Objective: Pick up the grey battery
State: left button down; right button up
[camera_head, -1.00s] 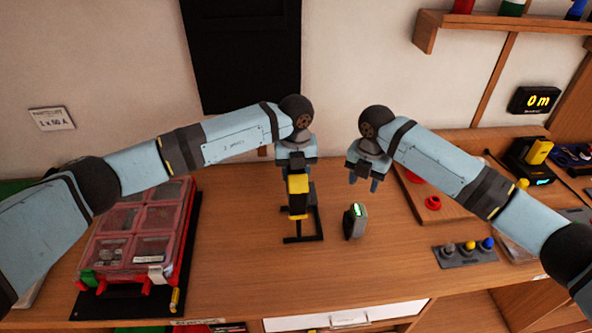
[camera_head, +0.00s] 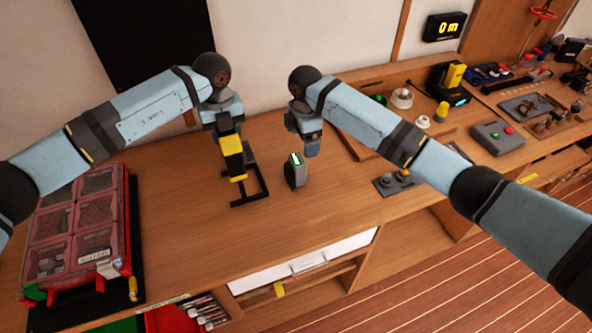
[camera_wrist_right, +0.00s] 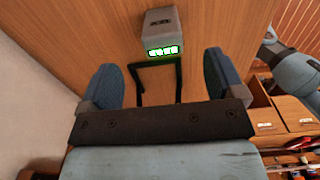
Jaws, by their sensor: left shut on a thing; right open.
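The grey battery (camera_head: 295,171), a small upright block with a lit green display, stands on the bench between my two grippers. In the right wrist view the battery (camera_wrist_right: 160,24) shows beyond the fingertips, display toward me. My right gripper (camera_head: 310,150) is just up and right of it in the head view; in the wrist view its two blue fingers (camera_wrist_right: 160,68) are spread with no object gripped. My left gripper (camera_head: 228,130) is shut on a yellow and black tool (camera_head: 233,158) at the black stand (camera_head: 251,190); whether the tool touches the stand is unclear.
A red compartment case (camera_head: 77,232) lies on the bench at left. A charger with a yellow battery (camera_head: 450,82) stands farther right. The bench front before the grey battery is clear.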

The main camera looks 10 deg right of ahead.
aim_at(302, 157)
notch_tip(302, 157, down, 8)
jog(key=shift+a+r, duration=0.15)
jog(key=shift+r, duration=0.05)
jog(key=shift+c, duration=0.2)
jog(key=c, duration=1.2)
notch_tip(302, 157, up, 10)
jog(key=shift+r, duration=0.1)
jog(key=shift+c, duration=0.2)
pick_arm(q)
jog(key=c, duration=0.5)
grip_release()
notch_tip(302, 157, up, 12)
